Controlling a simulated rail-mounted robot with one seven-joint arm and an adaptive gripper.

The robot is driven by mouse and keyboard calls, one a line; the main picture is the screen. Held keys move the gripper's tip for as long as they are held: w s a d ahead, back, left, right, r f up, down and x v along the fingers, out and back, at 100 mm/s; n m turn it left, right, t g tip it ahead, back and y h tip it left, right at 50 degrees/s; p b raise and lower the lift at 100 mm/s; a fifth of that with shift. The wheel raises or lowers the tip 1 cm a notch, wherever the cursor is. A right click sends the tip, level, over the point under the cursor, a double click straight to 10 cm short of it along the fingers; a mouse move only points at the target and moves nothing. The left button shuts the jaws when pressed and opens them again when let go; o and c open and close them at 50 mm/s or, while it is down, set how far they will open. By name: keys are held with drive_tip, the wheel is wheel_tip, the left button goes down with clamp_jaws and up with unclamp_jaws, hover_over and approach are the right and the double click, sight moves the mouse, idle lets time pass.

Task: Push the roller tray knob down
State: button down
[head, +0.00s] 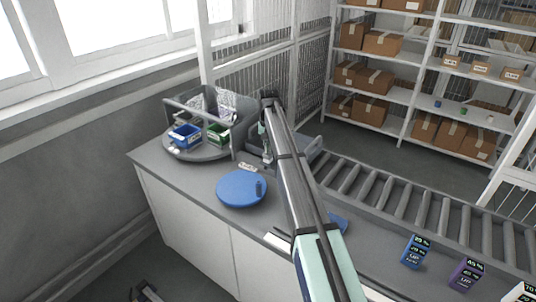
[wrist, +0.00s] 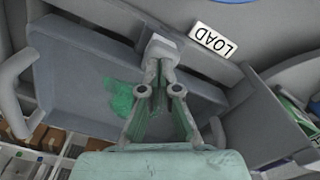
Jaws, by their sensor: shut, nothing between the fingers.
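In the wrist view, a pale grey block that looks like the roller tray knob (wrist: 161,46) sits right at my fingertips, beside a white LOAD label (wrist: 214,40). My gripper (wrist: 160,72) is shut, with its fingers together and nothing held between them. The fingertips overlap the near side of the knob; I cannot tell whether they touch it. The grey tray (wrist: 75,72) with side handles lies behind the fingers. In the head view, my gripper (head: 267,158) is low at the counter near the LOAD label (head: 247,167), and my arm hides the knob and part of the tray (head: 306,149).
A blue disc (head: 236,192) with a small upright peg lies left of my arm. A grey turntable (head: 190,153) behind it carries a blue bin (head: 185,137) and a green bin (head: 218,134). A roller conveyor (head: 400,196) and several signs stand right. Shelves with boxes stand behind.

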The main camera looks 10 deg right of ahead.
drive_tip(key=shift+f, duration=1)
drive_tip(key=shift+f+b, duration=0.1)
drive_tip(key=shift+b, duration=0.2)
drive_tip(key=shift+r+p, duration=2.35)
drive_tip(key=shift+r, duration=2.25)
